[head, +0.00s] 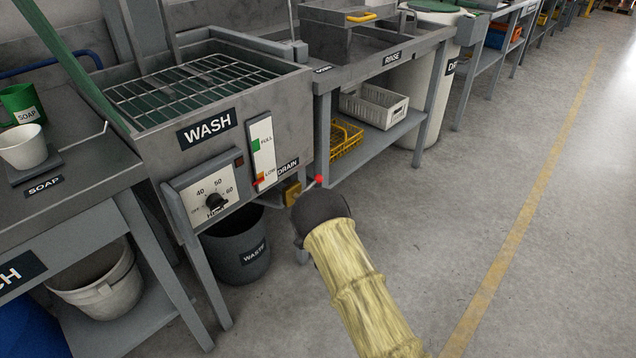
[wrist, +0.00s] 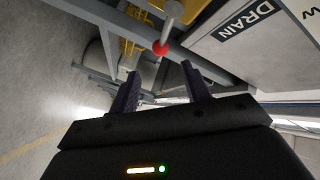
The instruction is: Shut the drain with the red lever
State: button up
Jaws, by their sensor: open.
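The drain lever is a grey rod with a red knob (head: 319,180) at the brass-coloured drain valve (head: 291,191), under the DRAIN label (head: 287,165) on the wash tank (head: 205,125). In the wrist view the red knob (wrist: 161,48) hangs from its rod (wrist: 172,18) just beyond my fingertips, roughly in line with the gap between them. My gripper (wrist: 160,68) is open with nothing between its fingers. In the head view its dark body (head: 322,207) is just below the knob, and its fingers cannot be made out.
A grey WASTE bucket (head: 238,245) stands under the tank. A heater dial (head: 215,201) and a level gauge (head: 262,150) are on the tank front. The rinse bench's lower shelf (head: 375,150) and leg are close beside the lever. The floor to the right is clear.

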aim_at(318, 182)
jog(key=w+b, duration=0.1)
jog(key=w, duration=0.3)
jog(key=w+a+b, duration=0.1)
jog(key=w, duration=0.3)
jog(key=w+a+b, duration=0.1)
jog(key=w+b, duration=0.1)
jog(key=w, duration=0.1)
jog(key=shift+w, duration=0.4)
grip_shut()
